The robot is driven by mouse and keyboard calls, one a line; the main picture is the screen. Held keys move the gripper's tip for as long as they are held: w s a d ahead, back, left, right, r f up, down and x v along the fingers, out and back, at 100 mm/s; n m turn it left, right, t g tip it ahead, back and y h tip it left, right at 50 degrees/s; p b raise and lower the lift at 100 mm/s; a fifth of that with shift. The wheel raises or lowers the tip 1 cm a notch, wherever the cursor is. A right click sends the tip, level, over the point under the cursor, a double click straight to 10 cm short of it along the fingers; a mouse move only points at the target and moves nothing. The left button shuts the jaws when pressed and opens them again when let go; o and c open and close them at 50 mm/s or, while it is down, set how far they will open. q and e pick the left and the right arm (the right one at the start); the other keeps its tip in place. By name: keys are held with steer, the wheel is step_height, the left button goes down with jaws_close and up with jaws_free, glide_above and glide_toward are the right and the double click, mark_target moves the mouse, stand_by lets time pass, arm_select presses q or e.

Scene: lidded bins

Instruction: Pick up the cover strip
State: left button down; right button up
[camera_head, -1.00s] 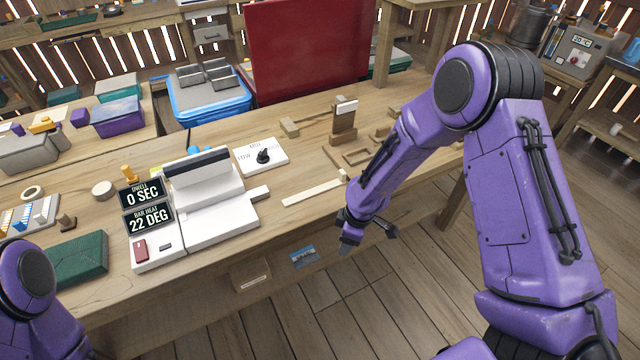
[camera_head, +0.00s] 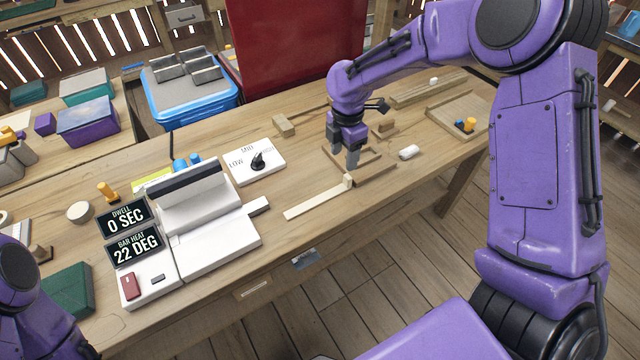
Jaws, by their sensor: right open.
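A long pale strip (camera_head: 315,203), which looks like the cover strip, lies flat near the table's front edge, right of the white bar-heat machine (camera_head: 210,225). A small upright block (camera_head: 348,180) stands at its right end. My right gripper (camera_head: 346,158) points down behind that block, above a wooden frame (camera_head: 376,170). It is open, with nothing seen between its fingers, and apart from the strip. Whether its fingertips touch the frame I cannot tell. Of my left arm only a part shows at the lower left; its gripper is out of view.
A white dial plate (camera_head: 255,162) lies behind the strip. A small white piece (camera_head: 408,152) and a wooden tray (camera_head: 462,118) with small coloured parts lie to the right. A wooden block (camera_head: 283,125) stands further back. The table in front of the strip is bare.

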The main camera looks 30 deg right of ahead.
mark_target(344, 186)
steer(key=f, duration=0.3)
steer(key=f+p, duration=0.1)
steer(key=f, duration=0.2)
steer(key=s+f, duration=0.1)
steer(key=f, duration=0.2)
steer(key=shift+d+f, duration=0.25)
steer(key=shift+f, duration=0.15)
steer(key=c, duration=1.1)
steer(key=shift+o, duration=0.2)
steer(key=shift+r, duration=0.15)
